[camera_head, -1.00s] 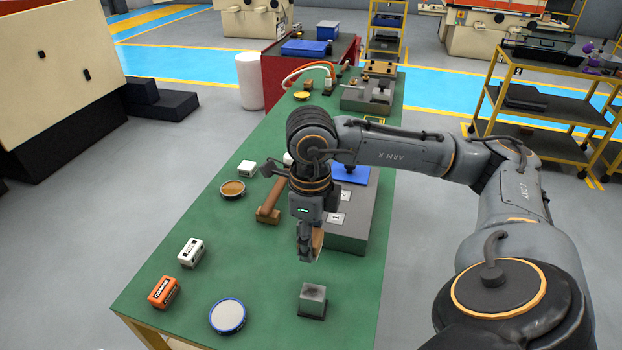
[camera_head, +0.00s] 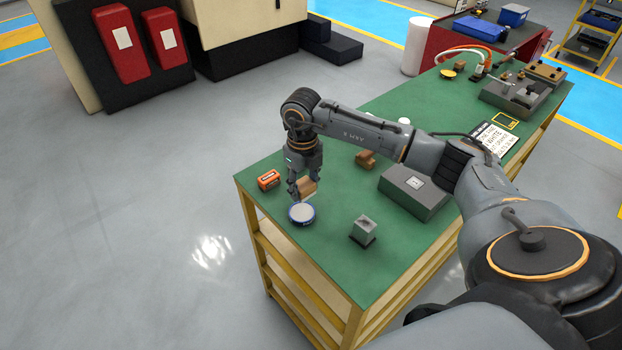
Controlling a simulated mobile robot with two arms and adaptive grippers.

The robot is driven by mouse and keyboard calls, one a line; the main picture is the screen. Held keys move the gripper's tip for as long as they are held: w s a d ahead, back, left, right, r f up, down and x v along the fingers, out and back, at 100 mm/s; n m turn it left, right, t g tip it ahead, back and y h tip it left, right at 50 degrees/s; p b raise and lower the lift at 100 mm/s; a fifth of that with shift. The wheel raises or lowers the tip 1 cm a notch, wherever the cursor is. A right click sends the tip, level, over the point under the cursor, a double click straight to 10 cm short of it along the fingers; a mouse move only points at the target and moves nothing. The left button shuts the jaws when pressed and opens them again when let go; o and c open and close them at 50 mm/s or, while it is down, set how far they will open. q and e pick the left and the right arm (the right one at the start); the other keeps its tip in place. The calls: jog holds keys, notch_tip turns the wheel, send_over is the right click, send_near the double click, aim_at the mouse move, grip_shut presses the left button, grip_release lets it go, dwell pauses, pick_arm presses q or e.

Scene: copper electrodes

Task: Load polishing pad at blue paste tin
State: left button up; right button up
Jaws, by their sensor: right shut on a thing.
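The blue paste tin (camera_head: 301,214), a round blue-rimmed tin with a pale grey face, sits near the left front edge of the green bench. My right gripper (camera_head: 298,189) is just above and behind it, pointing down. It is shut on the polishing pad (camera_head: 307,187), a brown block with a pale underside. The pad hangs at the tin's far edge; I cannot tell whether it touches the paste. My left gripper is not in view.
A grey metal block (camera_head: 363,232) stands right of the tin. A grey fixture box (camera_head: 414,192) and a brown wooden piece (camera_head: 366,160) lie farther back. The green bench (camera_head: 370,275) is bare at the front.

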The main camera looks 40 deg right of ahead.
aim_at(302, 212)
jog(key=shift+w+a+f, duration=0.15)
jog(key=shift+a, duration=0.05)
jog(key=shift+w+f+b, duration=0.35)
jog(key=shift+f+b, duration=0.1)
jog(key=shift+f, duration=0.85)
jog(key=shift+s+f+b, duration=0.1)
jog(key=shift+f+b, duration=1.25)
jog(key=shift+f, duration=0.45)
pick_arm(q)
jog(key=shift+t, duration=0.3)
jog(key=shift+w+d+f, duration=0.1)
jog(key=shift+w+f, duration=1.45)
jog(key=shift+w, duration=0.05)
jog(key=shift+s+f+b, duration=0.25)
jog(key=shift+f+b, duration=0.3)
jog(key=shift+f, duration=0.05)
pick_arm(e)
jog(key=shift+f, duration=0.65)
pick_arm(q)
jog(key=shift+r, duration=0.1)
pick_arm(e)
jog(key=shift+r, duration=0.1)
jog(key=shift+r+p, duration=2.2)
jog(key=shift+r, duration=1.3)
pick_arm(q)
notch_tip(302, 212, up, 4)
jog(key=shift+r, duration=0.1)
